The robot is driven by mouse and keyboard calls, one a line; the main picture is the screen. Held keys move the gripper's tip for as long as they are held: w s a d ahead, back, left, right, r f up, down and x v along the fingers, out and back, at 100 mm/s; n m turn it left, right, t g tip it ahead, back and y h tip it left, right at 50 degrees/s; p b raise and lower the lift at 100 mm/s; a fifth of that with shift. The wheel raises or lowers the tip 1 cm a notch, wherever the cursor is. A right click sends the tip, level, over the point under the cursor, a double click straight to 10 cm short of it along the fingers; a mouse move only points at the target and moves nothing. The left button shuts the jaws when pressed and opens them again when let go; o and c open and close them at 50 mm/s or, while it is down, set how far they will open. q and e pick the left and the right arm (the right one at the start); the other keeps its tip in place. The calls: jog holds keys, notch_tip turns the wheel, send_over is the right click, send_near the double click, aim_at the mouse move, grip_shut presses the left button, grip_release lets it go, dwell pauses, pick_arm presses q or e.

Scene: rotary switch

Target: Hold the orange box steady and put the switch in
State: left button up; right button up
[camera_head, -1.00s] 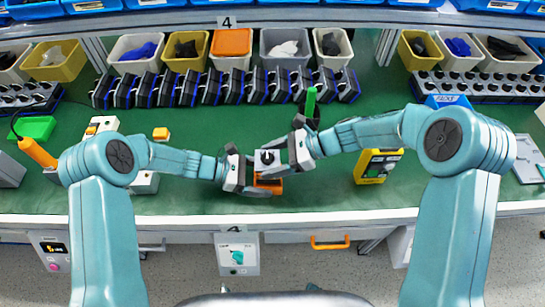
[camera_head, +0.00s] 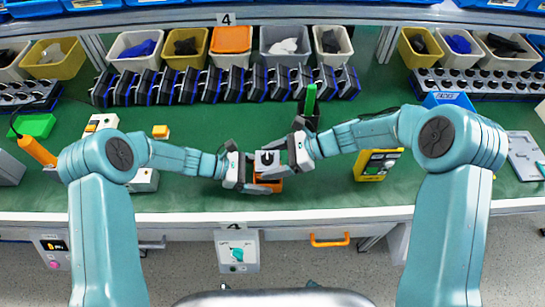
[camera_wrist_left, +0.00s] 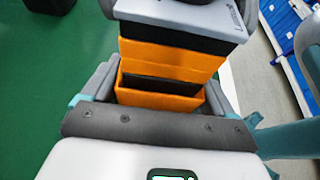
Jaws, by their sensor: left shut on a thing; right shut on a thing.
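The orange box (camera_head: 276,183) is low in the middle of the green bench, near its front edge. In the left wrist view, the orange box (camera_wrist_left: 158,100) is between the fingers of my left gripper, with a dark opening in its near side. My left gripper (camera_head: 250,176) is shut on the box from the left. The switch (camera_head: 267,158), light with a dark knob on top, is just above the box. My right gripper (camera_head: 283,157) is shut on it from the right.
A row of dark and blue parts (camera_head: 225,86) stands behind, below several bins (camera_head: 231,41). A green upright object (camera_head: 310,100) is near my right gripper. A yellow device (camera_head: 376,164) lies to the right. Green mat between is clear.

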jog(key=shift+f, duration=1.65)
jog(key=o, duration=1.1)
jog(key=shift+r, duration=0.1)
notch_tip(320, 180, up, 10)
jog(key=shift+f, duration=0.1)
pick_arm(q)
jog(key=o, duration=0.8)
jog(key=shift+o, duration=0.2)
jog(key=v, duration=1.2)
